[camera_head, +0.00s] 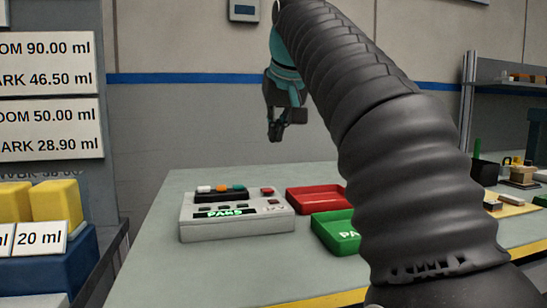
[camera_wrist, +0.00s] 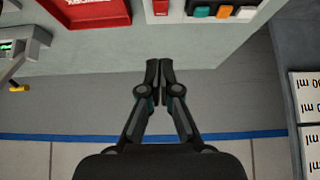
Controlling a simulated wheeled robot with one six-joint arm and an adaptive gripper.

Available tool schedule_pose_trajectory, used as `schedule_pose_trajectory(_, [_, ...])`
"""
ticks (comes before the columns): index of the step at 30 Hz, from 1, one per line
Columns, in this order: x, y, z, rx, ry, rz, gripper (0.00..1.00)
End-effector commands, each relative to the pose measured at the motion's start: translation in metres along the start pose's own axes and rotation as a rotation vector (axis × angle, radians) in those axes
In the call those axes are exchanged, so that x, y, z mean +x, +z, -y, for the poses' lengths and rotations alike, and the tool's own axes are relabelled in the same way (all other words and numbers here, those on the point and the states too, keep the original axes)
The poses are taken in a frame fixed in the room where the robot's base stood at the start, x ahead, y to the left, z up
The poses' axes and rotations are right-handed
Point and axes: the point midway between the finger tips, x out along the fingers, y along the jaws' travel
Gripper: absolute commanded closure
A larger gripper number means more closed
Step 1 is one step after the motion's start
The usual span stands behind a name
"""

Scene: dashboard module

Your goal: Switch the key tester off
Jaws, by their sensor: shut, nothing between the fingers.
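A light grey box (camera_head: 235,228) with a lit green display stands on the table in the head view; it looks like the key tester. A dark strip with white, orange and teal buttons (camera_head: 221,190) sits along its back, with a red button (camera_head: 267,190) beside it. In the wrist view, part of the strip's buttons (camera_wrist: 202,12) and the red button (camera_wrist: 160,7) show at the top edge. My gripper (camera_head: 274,137) is shut and empty, raised above and behind the table's back edge, apart from the box. Its closed fingertips (camera_wrist: 159,64) show in the wrist view.
A red tray (camera_head: 315,200) and a green tray (camera_head: 335,231) lie right of the box. My arm hides part of the table's right side. Small items (camera_head: 520,175) stand farther right. A cart with yellow blocks (camera_head: 55,201) is at the left. The air around my gripper is clear.

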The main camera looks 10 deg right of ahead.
Motion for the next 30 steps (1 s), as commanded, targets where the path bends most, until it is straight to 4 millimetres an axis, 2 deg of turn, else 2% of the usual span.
schedule_pose_trajectory(16, [0.098,0.002,-0.001,0.001,0.001,0.002,1.0])
schedule_pose_trajectory(21, [0.113,0.021,-0.001,0.001,0.0,0.001,1.0])
schedule_pose_trajectory(30, [0.122,0.029,-0.001,0.001,0.001,0.001,1.0])
